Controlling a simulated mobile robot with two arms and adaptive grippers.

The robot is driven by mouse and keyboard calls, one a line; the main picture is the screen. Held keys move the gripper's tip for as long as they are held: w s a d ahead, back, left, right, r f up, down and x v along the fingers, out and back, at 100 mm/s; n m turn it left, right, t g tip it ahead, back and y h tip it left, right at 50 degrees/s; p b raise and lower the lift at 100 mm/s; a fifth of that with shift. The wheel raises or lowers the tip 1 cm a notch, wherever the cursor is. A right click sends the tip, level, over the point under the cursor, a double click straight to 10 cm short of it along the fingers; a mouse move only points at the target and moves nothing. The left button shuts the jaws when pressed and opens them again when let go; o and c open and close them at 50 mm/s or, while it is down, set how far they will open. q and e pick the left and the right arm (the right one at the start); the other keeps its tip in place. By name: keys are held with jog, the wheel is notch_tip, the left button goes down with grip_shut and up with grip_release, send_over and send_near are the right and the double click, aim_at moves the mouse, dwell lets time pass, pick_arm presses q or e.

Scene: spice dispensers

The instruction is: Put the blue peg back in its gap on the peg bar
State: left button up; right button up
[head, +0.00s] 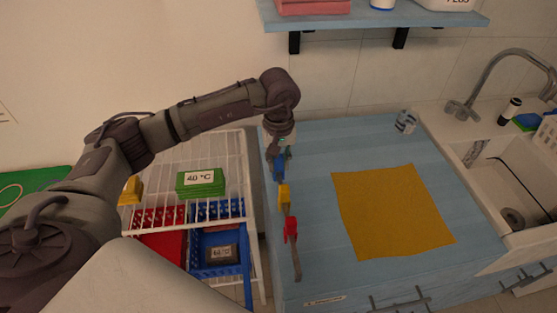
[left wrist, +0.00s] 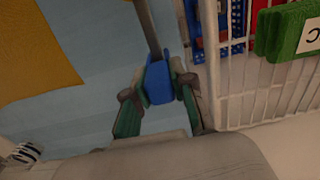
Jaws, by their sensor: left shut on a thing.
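The peg bar (head: 297,262) is a narrow brown bar along the left edge of the blue counter. A yellow peg (head: 284,197) and a red peg (head: 291,230) sit on it. My left gripper (head: 280,152) is over the bar's far end, pointing down, shut on the blue peg (head: 279,170). In the left wrist view the blue peg (left wrist: 158,84) is between the fingers of my left gripper (left wrist: 159,92), and the bar (left wrist: 148,28) runs up from it. I cannot tell whether the peg is seated in a gap. My right gripper is not in view.
A mustard cloth (head: 392,212) lies on the counter, right of the bar. A white wire rack (head: 247,172) with green packs (head: 201,183) and red and blue baskets stands left of the counter. A striped cup (head: 405,122) is at the back, beside the sink (head: 500,165).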

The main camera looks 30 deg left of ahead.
pick_arm(q)
jog(key=shift+f+b, duration=0.6)
jog(key=shift+f, duration=0.15)
jog(key=o, duration=0.9)
jog(key=shift+o, duration=0.2)
jog(key=shift+r, duration=0.1)
jog(key=shift+r+p, duration=2)
jog(key=shift+r, duration=2.5)
